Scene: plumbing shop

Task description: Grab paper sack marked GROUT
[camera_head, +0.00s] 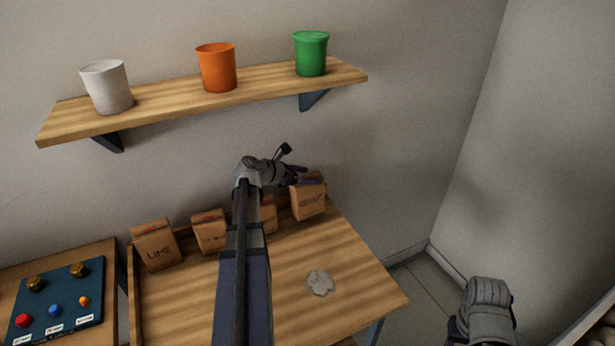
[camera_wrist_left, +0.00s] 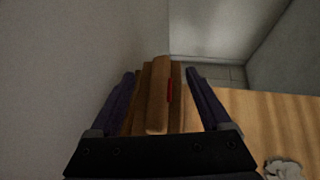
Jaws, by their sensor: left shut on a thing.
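Several brown paper sacks stand in a row at the back of the wooden table. The rightmost sack (camera_head: 309,204) has dark lettering that is small and blurred and looks like GROUT. My left gripper (camera_head: 308,181) is at the top of this sack and shut on it. In the left wrist view the sack (camera_wrist_left: 158,95) stands between the two dark fingers of my left gripper (camera_wrist_left: 163,88). A sack marked LIME (camera_head: 155,247) stands at the left end. Another sack (camera_head: 209,233) is beside it, and one more (camera_head: 269,216) is partly hidden behind my left arm.
A shelf (camera_head: 165,108) above holds a white bucket (camera_head: 108,88), an orange bucket (camera_head: 217,68) and a green bucket (camera_head: 311,54). A crumpled pale lump (camera_head: 320,283) lies on the table (camera_head: 355,265). A blue panel with knobs (camera_head: 62,300) is at the left. Walls close in the right side.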

